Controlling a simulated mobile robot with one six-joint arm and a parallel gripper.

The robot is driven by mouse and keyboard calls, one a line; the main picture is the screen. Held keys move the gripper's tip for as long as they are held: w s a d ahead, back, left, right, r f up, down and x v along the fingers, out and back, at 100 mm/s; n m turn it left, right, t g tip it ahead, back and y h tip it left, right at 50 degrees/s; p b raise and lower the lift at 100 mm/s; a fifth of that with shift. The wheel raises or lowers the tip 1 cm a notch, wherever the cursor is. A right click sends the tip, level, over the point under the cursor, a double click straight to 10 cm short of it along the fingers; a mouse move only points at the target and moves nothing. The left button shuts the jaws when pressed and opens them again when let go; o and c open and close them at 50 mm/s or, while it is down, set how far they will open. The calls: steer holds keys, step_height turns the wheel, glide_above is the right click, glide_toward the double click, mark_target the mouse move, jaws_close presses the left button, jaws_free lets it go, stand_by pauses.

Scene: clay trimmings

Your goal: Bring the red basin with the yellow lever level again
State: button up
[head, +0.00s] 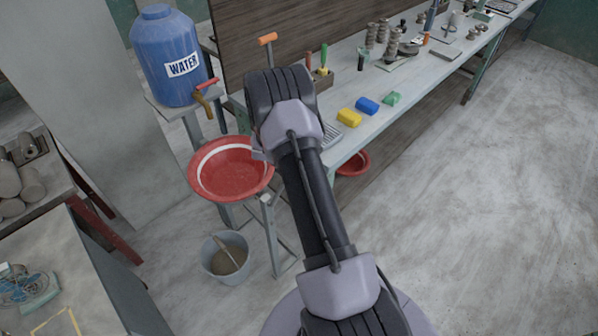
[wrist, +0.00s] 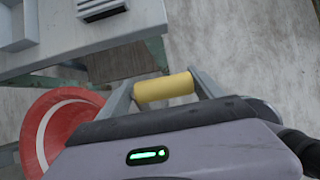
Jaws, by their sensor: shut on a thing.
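The red basin (head: 232,180) sits on a metal stand beside the workbench, left of my arm in the head view. A pale band runs inside its wall, and the basin also shows at the left of the wrist view (wrist: 58,120). I cannot tell how far it tilts. The yellow lever (wrist: 165,88) is a short cylinder, seen in the wrist view and hidden behind my arm in the head view. My gripper (wrist: 160,90) is shut on the yellow lever, with one finger at each end of the grip.
A blue water barrel (head: 168,60) with a red-handled tap stands above and behind the basin. A grey bucket (head: 226,258) is on the floor below it. The workbench (head: 400,90) carries coloured blocks and tools. Another red bowl (head: 352,163) sits under it. Floor at right is clear.

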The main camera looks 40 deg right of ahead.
steer(key=shift+s+f, duration=0.25)
steer(key=shift+s, duration=0.2)
steer(key=o, duration=1.7)
steer(key=shift+o, duration=1)
steer(key=shift+s+d+r, duration=0.1)
steer(key=shift+d, duration=0.05)
steer(key=shift+w+r, duration=0.2)
steer(key=shift+w, duration=0.05)
steer(key=shift+a+r, duration=0.25)
steer(key=shift+r, duration=0.1)
steer(key=p+v, duration=0.3)
steer(key=v, duration=1.3)
steer(key=shift+r+p, duration=0.2)
steer(key=shift+p, duration=0.2)
